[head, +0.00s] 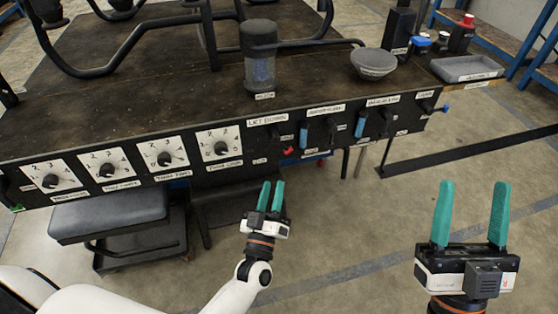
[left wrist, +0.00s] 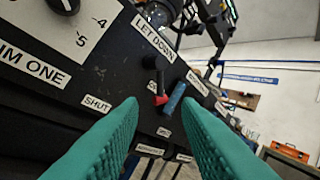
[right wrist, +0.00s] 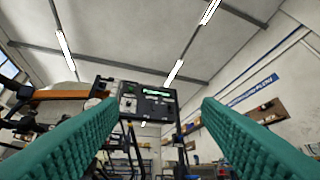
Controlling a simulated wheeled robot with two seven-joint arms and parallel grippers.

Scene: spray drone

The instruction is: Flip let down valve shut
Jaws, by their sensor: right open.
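The let down valve (head: 288,150) is a small dark lever with a red tip on the front panel, below and right of the LET DOWN label (head: 267,119). In the left wrist view the valve (left wrist: 159,98) hangs with its red tip low, right of the SHUT label (left wrist: 96,103) and beside a blue lever (left wrist: 172,98). My left gripper (head: 272,184) is partly open and empty, in front of and below the valve, not touching it. In the left wrist view the valve lies ahead, between its fingers. My right gripper (head: 473,185) is open and empty, far right of the panel.
More levers with blue handles (head: 360,125) line the panel to the right. Several white dials (head: 219,141) are to the left. A dark jar (head: 259,60) and a grey bowl (head: 374,64) stand on the deck.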

